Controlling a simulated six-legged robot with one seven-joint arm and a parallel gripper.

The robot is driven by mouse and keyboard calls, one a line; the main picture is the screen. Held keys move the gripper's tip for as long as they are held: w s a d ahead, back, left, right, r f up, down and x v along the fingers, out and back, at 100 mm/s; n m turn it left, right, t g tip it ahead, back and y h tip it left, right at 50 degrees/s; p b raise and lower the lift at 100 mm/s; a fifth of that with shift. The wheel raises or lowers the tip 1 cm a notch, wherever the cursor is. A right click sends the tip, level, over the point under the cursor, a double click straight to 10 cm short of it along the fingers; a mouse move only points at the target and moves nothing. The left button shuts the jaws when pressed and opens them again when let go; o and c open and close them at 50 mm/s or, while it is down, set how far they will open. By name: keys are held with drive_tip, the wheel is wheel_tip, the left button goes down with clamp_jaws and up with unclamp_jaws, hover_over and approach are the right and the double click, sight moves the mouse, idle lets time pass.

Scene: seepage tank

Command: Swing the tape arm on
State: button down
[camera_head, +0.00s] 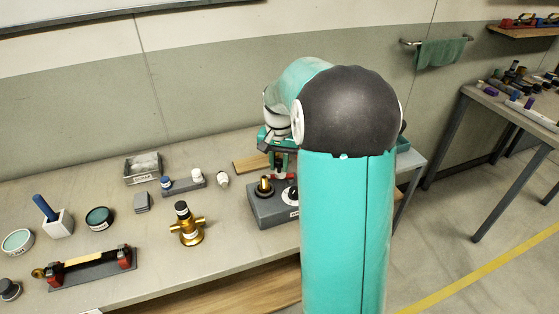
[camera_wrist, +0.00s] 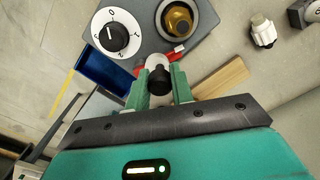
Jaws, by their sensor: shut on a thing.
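A grey box (camera_head: 268,212) stands on the bench, with a brass fitting (camera_head: 264,187) and a white numbered dial (camera_head: 291,196) on top. In the wrist view the dial (camera_wrist: 115,35) has a black knob, and the brass fitting (camera_wrist: 177,20) is beside it. A small red arm (camera_wrist: 174,53), which looks like the tape arm, lies at the box's edge beside the fitting. My gripper (camera_wrist: 160,80) is shut on its dark, pale-collared knob (camera_wrist: 158,74), between the green fingers. In the head view my arm partly hides the box, and the gripper (camera_head: 281,162) is small.
A blue bin (camera_wrist: 105,68) and a wooden block (camera_wrist: 222,78) lie close to my gripper. A brass valve (camera_head: 187,226), a grey tray (camera_head: 142,168) and a red-ended rack (camera_head: 92,268) stand left on the bench.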

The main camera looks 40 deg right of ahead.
drive_tip(key=shift+s+a+r+n, duration=0.1)
drive_tip(key=shift+s+n, duration=0.15)
drive_tip(key=shift+n, duration=0.65)
drive_tip(key=shift+s+a+n, duration=0.1)
drive_tip(key=shift+s+n, duration=0.1)
drive_tip(key=shift+n, duration=0.7)
drive_tip(key=c, duration=1.2)
unclamp_jaws()
wheel_tip(320, 180, up, 14)
